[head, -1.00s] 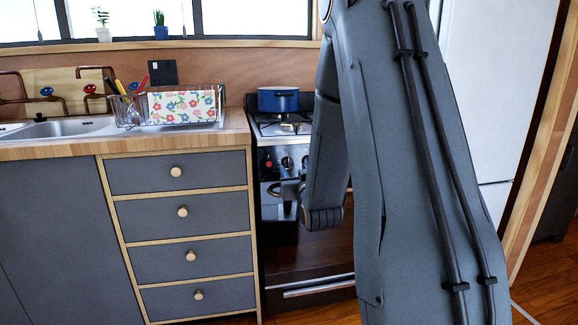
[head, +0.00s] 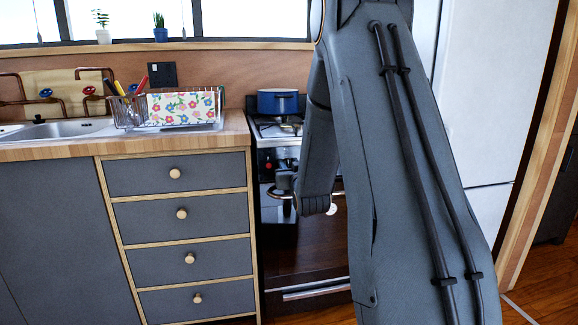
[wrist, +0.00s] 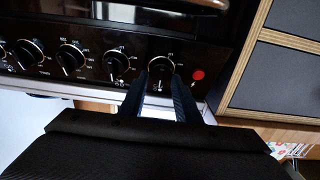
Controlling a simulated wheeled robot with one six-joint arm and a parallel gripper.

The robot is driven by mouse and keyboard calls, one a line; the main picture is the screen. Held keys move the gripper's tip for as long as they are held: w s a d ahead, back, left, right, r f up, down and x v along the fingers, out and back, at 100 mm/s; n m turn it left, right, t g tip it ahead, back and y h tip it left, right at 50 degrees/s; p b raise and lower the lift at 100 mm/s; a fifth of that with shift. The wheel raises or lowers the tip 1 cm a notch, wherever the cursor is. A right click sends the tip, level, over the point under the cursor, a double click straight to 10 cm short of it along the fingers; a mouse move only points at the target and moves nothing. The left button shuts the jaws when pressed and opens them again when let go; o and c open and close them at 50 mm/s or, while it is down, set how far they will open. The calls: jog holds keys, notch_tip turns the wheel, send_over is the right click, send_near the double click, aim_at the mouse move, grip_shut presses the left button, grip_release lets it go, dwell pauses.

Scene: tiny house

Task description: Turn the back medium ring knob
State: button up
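The stove's black control panel (wrist: 90,45) shows in the wrist view with several black knobs in a row and a red light (wrist: 198,75) at the right end. The knob nearest the light (wrist: 160,71) lies between the tips of my open gripper (wrist: 160,75), one dark finger on each side; I cannot tell whether they touch it. Another knob (wrist: 115,64) is just left of the left finger. The labels are too small to tell which knob is the back medium ring knob. In the head view, my gripper (head: 275,191) is at the stove front, partly hidden by my arm.
A blue pot (head: 277,101) stands on the hob. Grey drawers (head: 180,215) with round wooden knobs adjoin the stove on the left. A white fridge (head: 480,100) stands at right.

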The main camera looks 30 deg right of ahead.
jog(key=c, duration=0.4)
jog(key=shift+n, duration=0.3)
jog(key=n+y, duration=0.1)
jog(key=n, duration=0.2)
jog(key=n+y+p, duration=0.1)
jog(key=n, duration=0.2)
jog(key=shift+r+n+y, duration=0.1)
jog(key=shift+n+y, duration=0.2)
jog(key=shift+y, duration=0.1)
jog(key=n, duration=0.2)
jog(key=n+y+p, duration=0.1)
jog(key=n, duration=0.2)
jog(key=shift+g+y+p, duration=0.3)
jog(key=shift+n+g+y+p, duration=0.4)
jog(key=shift+n+g, duration=0.1)
jog(key=shift+n, duration=1.6)
